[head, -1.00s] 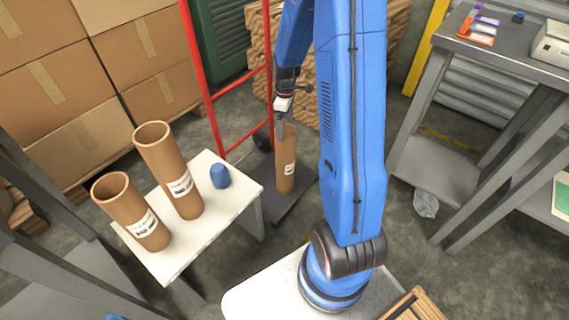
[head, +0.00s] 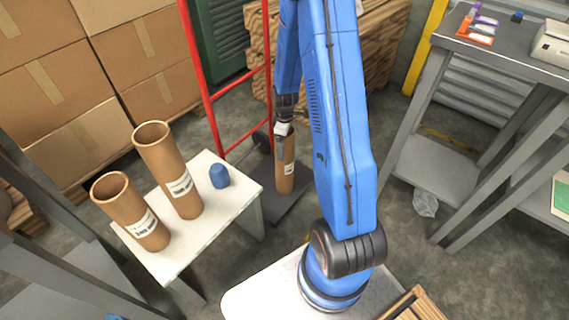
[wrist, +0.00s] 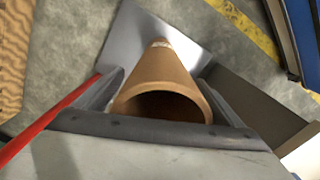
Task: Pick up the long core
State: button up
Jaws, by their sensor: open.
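A tall brown cardboard core (head: 286,172) with a white label stands upright on the dark toe plate of a red hand truck. My gripper (head: 284,131) is at its top end, pointing down. In the wrist view the core (wrist: 162,76) runs away from my gripper (wrist: 165,100), its open mouth close to the palm. The open fingers lie on either side of the core; I cannot tell whether they touch it. Two other cores, a taller one (head: 165,165) and a shorter one (head: 128,208), stand on a white table.
The white table (head: 205,225) also holds a small blue object (head: 220,176). The hand truck's red frame (head: 206,90) rises beside my gripper. Stacked cartons (head: 100,60) stand behind left. A grey workbench (head: 500,55) is at right, with open floor before it.

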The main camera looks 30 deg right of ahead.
jog(key=shift+f, duration=0.2)
jog(key=shift+c, duration=0.2)
jog(key=c, duration=1.6)
